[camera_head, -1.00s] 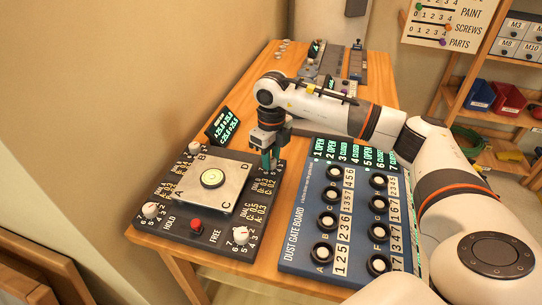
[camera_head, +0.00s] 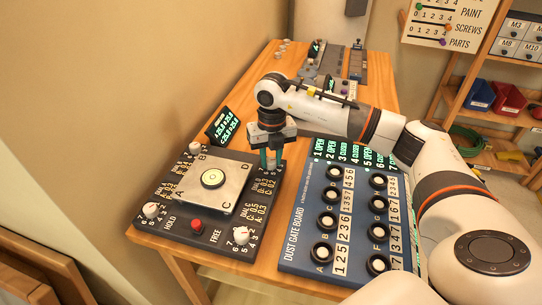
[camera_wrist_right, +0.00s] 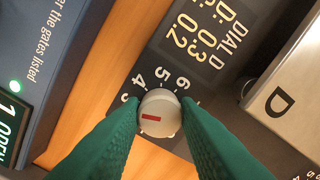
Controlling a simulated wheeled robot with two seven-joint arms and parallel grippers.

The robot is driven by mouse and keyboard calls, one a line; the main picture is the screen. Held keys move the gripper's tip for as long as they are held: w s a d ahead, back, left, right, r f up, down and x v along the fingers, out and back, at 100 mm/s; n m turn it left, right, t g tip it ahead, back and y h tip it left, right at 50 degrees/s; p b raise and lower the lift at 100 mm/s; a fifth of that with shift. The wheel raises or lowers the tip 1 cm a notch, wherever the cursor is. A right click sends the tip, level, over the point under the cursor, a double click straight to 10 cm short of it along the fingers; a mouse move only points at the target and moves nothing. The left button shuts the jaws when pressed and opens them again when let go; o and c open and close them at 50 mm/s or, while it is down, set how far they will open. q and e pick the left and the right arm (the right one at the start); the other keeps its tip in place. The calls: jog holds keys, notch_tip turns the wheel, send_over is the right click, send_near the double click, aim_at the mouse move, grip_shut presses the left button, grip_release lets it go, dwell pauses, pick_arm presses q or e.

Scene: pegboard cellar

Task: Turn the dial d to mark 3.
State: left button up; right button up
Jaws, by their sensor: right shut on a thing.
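The marks 4, 5 and 6 show above the knob, and a partly covered 3 is at the left; lower marks are hidden. My right gripper (camera_head: 271,160) points down over the dial, its green fingers (camera_wrist_right: 159,118) shut on the knob's two sides. My left gripper is not in view.
A metal plate (camera_head: 232,186) with a round level (camera_head: 212,178) sits mid-board, near the right fingers. Other white knobs (camera_head: 151,210) and a red button (camera_head: 197,225) are on the board. The blue dust gate board (camera_head: 300,238) lies close at the right.

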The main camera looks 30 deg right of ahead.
aim_at(272, 160)
dwell(0.4)
jog(key=o, duration=1)
jog(key=shift+c, duration=0.2)
notch_tip(272, 160, up, 12)
jog(key=b, duration=0.1)
jog(key=shift+d+r, duration=0.1)
jog(key=shift+r, duration=0.05)
